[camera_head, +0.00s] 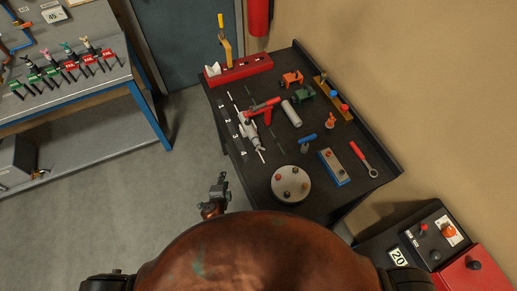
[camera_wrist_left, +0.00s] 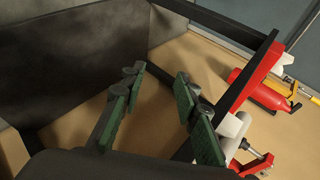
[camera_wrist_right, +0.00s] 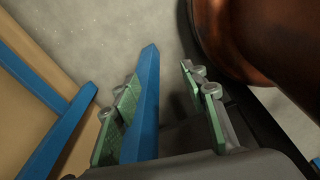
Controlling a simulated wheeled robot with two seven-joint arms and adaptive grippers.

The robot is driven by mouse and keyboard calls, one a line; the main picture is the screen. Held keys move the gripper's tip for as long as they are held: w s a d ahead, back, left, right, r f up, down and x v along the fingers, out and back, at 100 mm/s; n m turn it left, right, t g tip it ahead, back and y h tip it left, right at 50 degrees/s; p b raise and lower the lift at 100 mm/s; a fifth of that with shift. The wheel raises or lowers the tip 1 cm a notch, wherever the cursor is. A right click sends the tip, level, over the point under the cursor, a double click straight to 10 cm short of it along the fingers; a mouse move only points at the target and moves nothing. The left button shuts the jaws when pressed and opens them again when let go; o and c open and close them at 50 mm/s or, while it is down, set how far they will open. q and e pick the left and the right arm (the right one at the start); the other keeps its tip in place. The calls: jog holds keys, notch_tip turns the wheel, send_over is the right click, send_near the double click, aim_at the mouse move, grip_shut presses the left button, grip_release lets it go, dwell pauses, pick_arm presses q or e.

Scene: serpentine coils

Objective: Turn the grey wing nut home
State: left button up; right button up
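I cannot single out a grey wing nut for certain in any view. A round pale plate (camera_head: 291,184) with several small knobs lies near the front of the black workbench (camera_head: 348,136). A blue and grey block (camera_head: 334,167) with a small knob sits to its right. My left gripper (camera_head: 219,184) is beside the bench's left edge, apart from these things. In the left wrist view its green-padded fingers (camera_wrist_left: 158,76) are open and empty. In the right wrist view my right gripper (camera_wrist_right: 160,78) is open, with a blue bar showing between its fingers; the head view does not show it.
The bench also holds a red tray (camera_head: 238,70), a red-handled tool (camera_head: 262,105), a grey cylinder (camera_head: 291,113), a red-handled wrench (camera_head: 363,159) and clamps. A second bench (camera_head: 75,92) with tagged tools stands left. Grey floor between is clear. A red control box (camera_head: 475,268) is lower right.

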pick_arm(q)
jog(key=d+r+m+t+h+p, duration=0.15)
jog(key=d+r, duration=0.35)
jog(key=r, duration=0.7)
jog(key=m+t+h, duration=0.2)
jog(key=m+h, duration=0.1)
jog(key=m, duration=0.4)
send_near(260, 149)
jog(key=shift+w+a+g+y, duration=0.15)
jog(key=shift+w+g+y, duration=0.05)
jog(key=shift+g+y, duration=0.05)
jog(key=shift+w+d+p, duration=0.1)
jog(key=shift+d+p, duration=0.2)
jog(key=x, duration=0.7)
jog(key=shift+d, duration=0.1)
jog(key=shift+w, duration=0.1)
pick_arm(e)
jog(key=r, duration=0.2)
jog(key=shift+s+a+r, duration=0.15)
jog(key=shift+a+r, duration=0.15)
jog(key=shift+r, duration=0.1)
pick_arm(q)
jog(key=shift+c, duration=0.4)
pick_arm(e)
jog(key=shift+d, duration=0.1)
pick_arm(q)
grip_shut()
pick_arm(e)
jog(key=shift+d, duration=0.2)
